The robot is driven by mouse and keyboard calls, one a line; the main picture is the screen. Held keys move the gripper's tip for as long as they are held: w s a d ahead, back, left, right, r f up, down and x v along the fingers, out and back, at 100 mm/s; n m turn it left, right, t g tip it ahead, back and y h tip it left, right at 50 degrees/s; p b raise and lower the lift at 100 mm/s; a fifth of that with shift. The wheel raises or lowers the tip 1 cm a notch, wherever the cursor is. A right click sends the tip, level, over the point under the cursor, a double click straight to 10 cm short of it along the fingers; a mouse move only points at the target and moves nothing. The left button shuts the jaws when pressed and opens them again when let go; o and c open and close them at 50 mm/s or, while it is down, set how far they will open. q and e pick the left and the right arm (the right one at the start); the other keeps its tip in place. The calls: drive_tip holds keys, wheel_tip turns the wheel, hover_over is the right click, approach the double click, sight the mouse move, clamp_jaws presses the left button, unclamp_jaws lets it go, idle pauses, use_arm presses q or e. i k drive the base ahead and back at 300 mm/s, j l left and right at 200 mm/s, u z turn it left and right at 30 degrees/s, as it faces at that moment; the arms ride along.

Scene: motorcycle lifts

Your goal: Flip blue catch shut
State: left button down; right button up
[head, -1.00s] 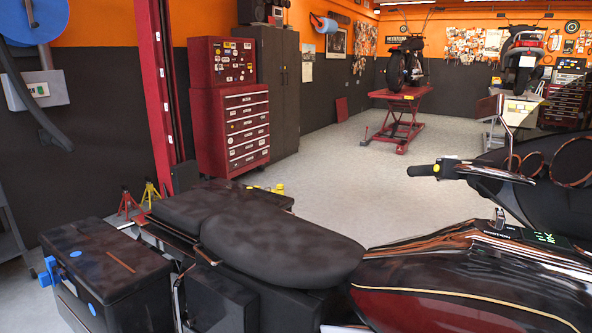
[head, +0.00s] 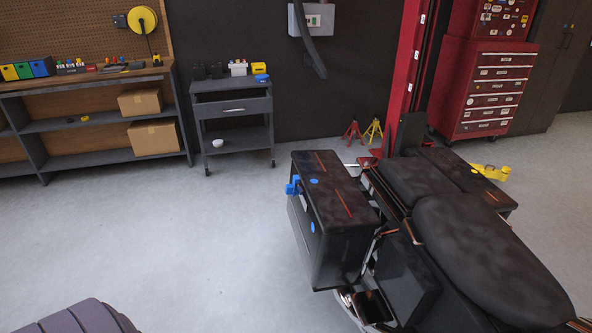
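The blue catch (head: 293,186) is on the left side of the black motorcycle case (head: 335,203), near its upper far corner. It is small here, and I cannot tell whether it stands open or shut. The case lid looks closed, with blue round stickers (head: 314,181) on and near it. The case hangs beside the motorcycle's black seat (head: 470,245). Neither of my grippers shows in the head view.
A grey cart (head: 235,112) and a workbench (head: 90,95) with cardboard boxes stand along the back wall. Red and yellow jack stands (head: 353,132) and a red tool chest (head: 490,90) are behind the motorcycle. The floor left of the case is clear. A dark ribbed object (head: 78,318) shows at the bottom left.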

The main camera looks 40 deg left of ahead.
sight(290, 189)
drive_tip(key=u, duration=1.25)
drive_tip(key=i+j+z, duration=0.1)
drive_tip(key=i+j, duration=0.25)
drive_tip(key=i+j+z, duration=0.15)
drive_tip(key=i+j, duration=0.15)
drive_tip(key=j, duration=0.3)
drive_tip(key=i+j+z, duration=0.1)
drive_tip(key=i+j, duration=0.2)
drive_tip(key=j, duration=0.2)
drive_tip(key=i+j+z, duration=0.15)
drive_tip(key=i+j, duration=0.15)
drive_tip(key=j, duration=0.25)
drive_tip(key=i+j+z, duration=0.1)
drive_tip(key=i+j, duration=0.15)
drive_tip(key=j, duration=0.35)
drive_tip(key=i+j+z, duration=0.15)
drive_tip(key=j, duration=0.4)
drive_tip(key=i+j+z, duration=0.1)
drive_tip(key=i+j, duration=0.15)
drive_tip(key=j, duration=0.4)
drive_tip(key=i+j+z, duration=0.1)
drive_tip(key=j, duration=0.5)
drive_tip(key=i, duration=0.1)
